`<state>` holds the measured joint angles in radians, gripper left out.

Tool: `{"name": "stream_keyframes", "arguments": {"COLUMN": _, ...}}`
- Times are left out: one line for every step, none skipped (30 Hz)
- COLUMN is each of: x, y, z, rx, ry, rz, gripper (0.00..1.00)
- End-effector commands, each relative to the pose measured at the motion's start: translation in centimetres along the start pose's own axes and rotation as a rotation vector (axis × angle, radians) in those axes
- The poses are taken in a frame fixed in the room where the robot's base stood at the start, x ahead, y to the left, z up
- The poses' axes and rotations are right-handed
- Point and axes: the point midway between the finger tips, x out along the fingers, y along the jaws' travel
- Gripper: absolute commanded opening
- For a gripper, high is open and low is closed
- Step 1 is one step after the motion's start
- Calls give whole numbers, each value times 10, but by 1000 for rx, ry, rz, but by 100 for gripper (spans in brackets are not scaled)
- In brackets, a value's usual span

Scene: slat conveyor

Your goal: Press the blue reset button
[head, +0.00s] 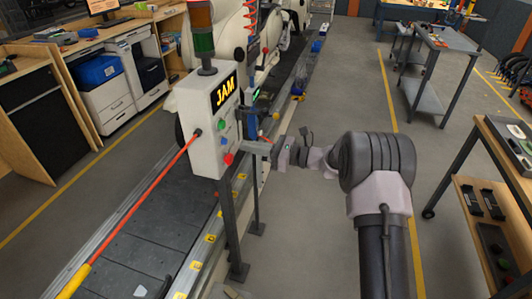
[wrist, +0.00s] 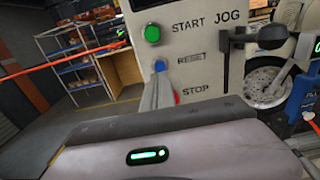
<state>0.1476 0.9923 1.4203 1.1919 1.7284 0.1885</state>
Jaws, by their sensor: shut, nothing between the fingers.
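The blue reset button (head: 223,141) is on the white control box (head: 207,140), between a green button (head: 222,124) and a red one (head: 229,158). In the wrist view the blue button (wrist: 160,66) sits left of the word RESET, below the green START button (wrist: 152,33). The red STOP button (wrist: 176,97) is partly hidden by my fingers. My gripper (head: 243,147) is shut and empty, its fingers pointing at the box's button face. In the wrist view its tips (wrist: 160,80) appear just below the blue button; I cannot tell whether they touch it.
The box's display (head: 223,92) reads JAM, with a stack light (head: 201,35) above. A black JOG knob (wrist: 272,36) sticks out at the right. The slat conveyor (head: 150,225) runs behind the box, with an orange-red pole (head: 135,205) across it.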

Motion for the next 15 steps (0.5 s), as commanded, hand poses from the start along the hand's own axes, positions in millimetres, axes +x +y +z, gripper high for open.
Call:
{"name": "stream_keyframes", "arguments": {"x": 10, "y": 1, "z": -2, "rx": -1, "ry": 0, "rz": 3, "gripper": 0}}
{"name": "stream_keyframes", "arguments": {"x": 15, "y": 1, "z": -2, "rx": -1, "ry": 0, "rz": 2, "gripper": 0}}
{"name": "stream_keyframes", "arguments": {"x": 22, "y": 1, "z": -3, "rx": -1, "ry": 1, "rz": 3, "gripper": 0}}
{"name": "stream_keyframes", "arguments": {"x": 26, "y": 1, "z": -2, "rx": 0, "ry": 0, "rz": 2, "gripper": 0}}
{"name": "stream_keyframes", "arguments": {"x": 30, "y": 0, "z": -2, "rx": -1, "ry": 0, "rz": 1, "gripper": 0}}
{"name": "stream_keyframes", "arguments": {"x": 34, "y": 1, "z": -2, "rx": -2, "ry": 0, "rz": 2, "gripper": 0}}
{"name": "stream_keyframes", "arguments": {"x": 37, "y": 1, "z": -2, "rx": -1, "ry": 1, "rz": 2, "gripper": 0}}
{"name": "stream_keyframes", "arguments": {"x": 39, "y": 0, "z": -2, "rx": 0, "ry": 1, "rz": 1, "gripper": 0}}
{"name": "stream_keyframes", "arguments": {"x": 42, "y": 0, "z": -1, "rx": 0, "ry": 0, "rz": 0, "gripper": 0}}
{"name": "stream_keyframes", "arguments": {"x": 43, "y": 0, "z": -1, "rx": 1, "ry": 0, "rz": 0, "gripper": 0}}
{"name": "stream_keyframes", "arguments": {"x": 43, "y": 0, "z": 0, "rx": 1, "ry": 0, "rz": 0, "gripper": 0}}
{"name": "stream_keyframes", "arguments": {"x": 44, "y": 0, "z": 0, "rx": 1, "ry": 0, "rz": 0, "gripper": 0}}
{"name": "stream_keyframes", "arguments": {"x": 44, "y": 0, "z": 0, "rx": 1, "ry": 0, "rz": 0, "gripper": 0}}
{"name": "stream_keyframes", "arguments": {"x": 44, "y": 0, "z": 0, "rx": 1, "ry": 0, "rz": 0, "gripper": 0}}
{"name": "stream_keyframes", "arguments": {"x": 44, "y": 0, "z": 0, "rx": 1, "ry": 0, "rz": 0, "gripper": 0}}
